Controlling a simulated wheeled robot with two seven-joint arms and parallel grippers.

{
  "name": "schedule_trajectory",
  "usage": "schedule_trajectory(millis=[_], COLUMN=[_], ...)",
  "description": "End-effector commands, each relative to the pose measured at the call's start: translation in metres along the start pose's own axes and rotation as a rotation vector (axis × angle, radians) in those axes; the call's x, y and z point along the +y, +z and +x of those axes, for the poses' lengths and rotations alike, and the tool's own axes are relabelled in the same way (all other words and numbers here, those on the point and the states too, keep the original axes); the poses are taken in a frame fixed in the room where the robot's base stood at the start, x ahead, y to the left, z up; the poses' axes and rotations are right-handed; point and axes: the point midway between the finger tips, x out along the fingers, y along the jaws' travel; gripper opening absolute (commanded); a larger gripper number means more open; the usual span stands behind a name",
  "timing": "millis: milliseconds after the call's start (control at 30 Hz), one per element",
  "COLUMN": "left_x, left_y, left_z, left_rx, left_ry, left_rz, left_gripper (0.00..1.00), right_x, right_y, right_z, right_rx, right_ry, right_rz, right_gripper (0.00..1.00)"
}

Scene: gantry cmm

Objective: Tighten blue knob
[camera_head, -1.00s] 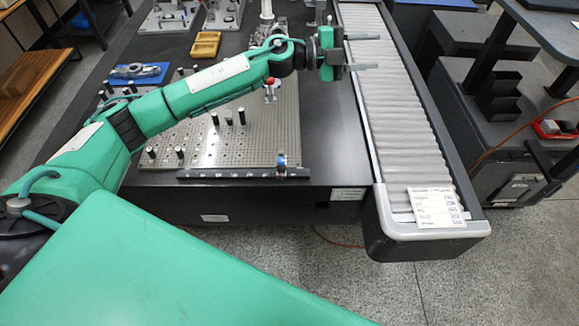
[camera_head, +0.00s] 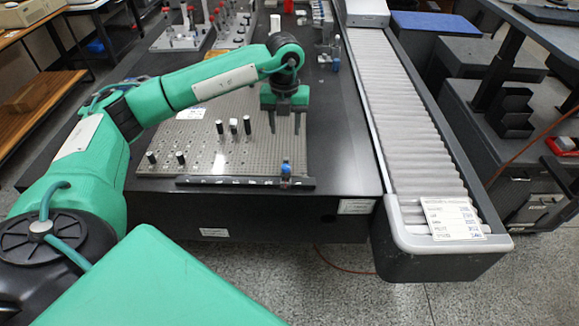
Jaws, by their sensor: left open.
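The blue knob (camera_head: 286,168) stands at the right end of the dark scale bar (camera_head: 230,181) along the front edge of the perforated plate (camera_head: 200,160). My left gripper (camera_head: 284,130) points down over the right part of the plate. Its two fingers are apart with nothing between them. It is behind the blue knob in the picture and apart from it. How tight the knob is cannot be told. My right gripper is not in view.
Several black-and-white posts (camera_head: 233,127) stand on the plate left of my gripper. A ribbed grey bellows cover (camera_head: 410,130) runs along the right, with a printed card (camera_head: 452,218) on its front end.

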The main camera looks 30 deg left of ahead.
Motion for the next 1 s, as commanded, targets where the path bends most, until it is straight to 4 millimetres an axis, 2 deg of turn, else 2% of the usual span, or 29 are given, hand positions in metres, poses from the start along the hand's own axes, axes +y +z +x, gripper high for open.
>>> schedule_trajectory(millis=[167,400,600,800,1000], left_x=[0.001,0.0,0.0,-0.001,-0.001], left_y=[-0.001,-0.001,-0.001,-0.001,-0.001], left_z=[0.023,0.075,0.111,0.131,0.135], left_rx=[0.003,0.005,0.003,0.003,0.002], left_ry=[0.003,0.002,0.001,-0.001,-0.001], left_rz=[0.0,0.0,0.001,0.001,0.002], left_gripper=[0.45,0.45,0.45,0.45,0.45], right_x=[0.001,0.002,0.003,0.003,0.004], right_y=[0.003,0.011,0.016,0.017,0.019], right_z=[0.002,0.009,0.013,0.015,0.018], right_rx=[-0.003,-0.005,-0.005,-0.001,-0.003], right_ry=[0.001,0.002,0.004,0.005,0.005], right_rz=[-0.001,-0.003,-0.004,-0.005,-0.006], right_gripper=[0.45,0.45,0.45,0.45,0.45])
